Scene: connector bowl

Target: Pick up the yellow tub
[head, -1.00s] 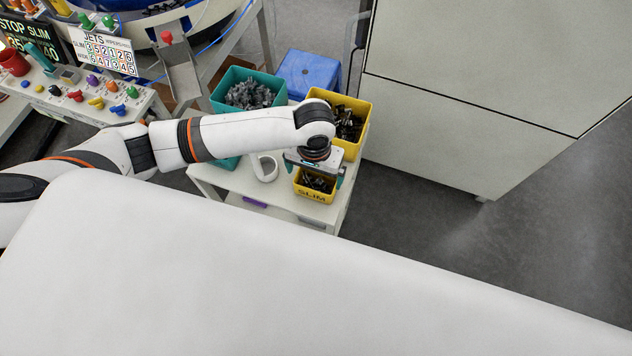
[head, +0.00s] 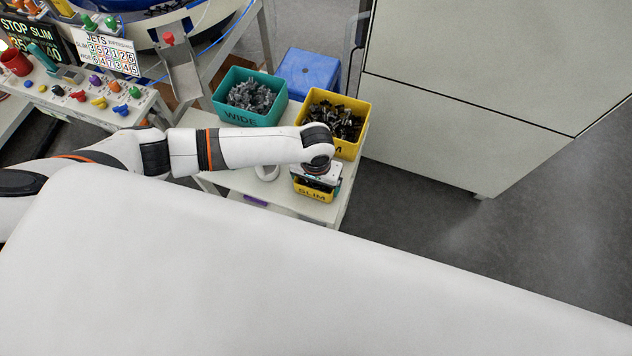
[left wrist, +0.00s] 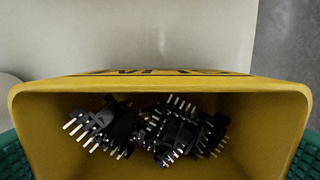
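The small yellow tub (head: 312,196), marked SLIM, stands on the white side table near its front right corner. My left gripper (head: 317,184) is lowered over it, pointing down, and hides most of its opening. In the left wrist view the tub (left wrist: 165,87) fills the lower part, holding several black connectors with metal pins. The green fingers show at the left and right edges, outside the tub's side walls. They are spread wide around it, and no clear grip shows. My right gripper is not in view.
A larger yellow bin (head: 345,146) with dark parts stands just behind the tub. A teal bin (head: 240,117) marked WIDE holds grey parts to its left. A blue container (head: 308,72) is behind. A white round thing (head: 267,174), partly hidden, sits left of the tub on the white table (head: 232,183).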

